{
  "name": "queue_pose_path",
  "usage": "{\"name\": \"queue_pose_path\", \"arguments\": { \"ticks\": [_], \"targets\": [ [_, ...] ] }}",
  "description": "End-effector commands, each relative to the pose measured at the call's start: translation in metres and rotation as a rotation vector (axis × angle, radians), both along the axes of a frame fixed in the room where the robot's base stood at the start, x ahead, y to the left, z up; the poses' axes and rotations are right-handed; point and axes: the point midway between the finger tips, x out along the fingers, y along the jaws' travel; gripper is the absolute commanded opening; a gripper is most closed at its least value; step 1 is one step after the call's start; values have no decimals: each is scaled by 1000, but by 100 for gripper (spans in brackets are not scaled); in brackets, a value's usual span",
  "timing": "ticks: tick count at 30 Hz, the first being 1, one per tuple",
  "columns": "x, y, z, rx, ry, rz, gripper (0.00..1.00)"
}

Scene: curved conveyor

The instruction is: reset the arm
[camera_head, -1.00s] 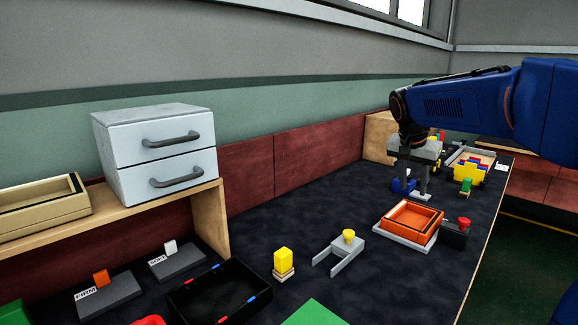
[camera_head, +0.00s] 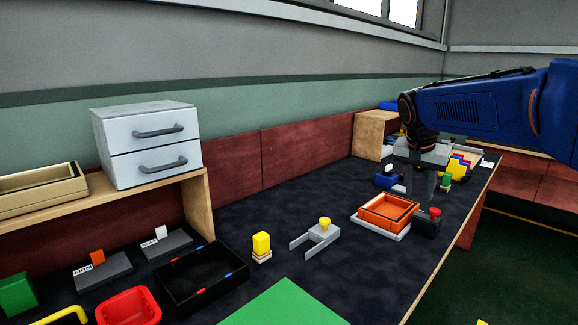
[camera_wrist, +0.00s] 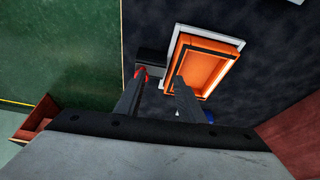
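My gripper (camera_head: 424,186) hangs from the blue arm over the far right part of the dark table in the head view. In the wrist view my gripper (camera_wrist: 160,80) shows two dark fingers spread apart with nothing between them. An orange tray (camera_head: 388,211) on a pale base lies on the table in front of the gripper; it also shows in the wrist view (camera_wrist: 203,66). A black box with a red button (camera_head: 428,224) stands beside the tray. A blue object (camera_head: 386,180) stands left of the fingers.
A white two-drawer cabinet (camera_head: 150,145) sits on a wooden shelf at left. A black tray (camera_head: 202,277), a yellow block (camera_head: 261,243), a grey fork-shaped holder (camera_head: 317,237) and a green mat (camera_head: 285,306) lie on the table. The dark surface between cabinet and orange tray is mostly clear.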

Motion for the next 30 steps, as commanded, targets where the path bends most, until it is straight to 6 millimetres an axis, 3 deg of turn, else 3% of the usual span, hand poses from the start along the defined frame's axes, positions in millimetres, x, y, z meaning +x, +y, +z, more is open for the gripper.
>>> {"name": "queue_pose_path", "arguments": {
  "ticks": [11,20,30],
  "targets": [
    [-61,13,-9,10,6,124,36],
    [-152,31,-37,17,8,319,36],
    [-253,53,-91,12,-6,549,36]
  ]
}}
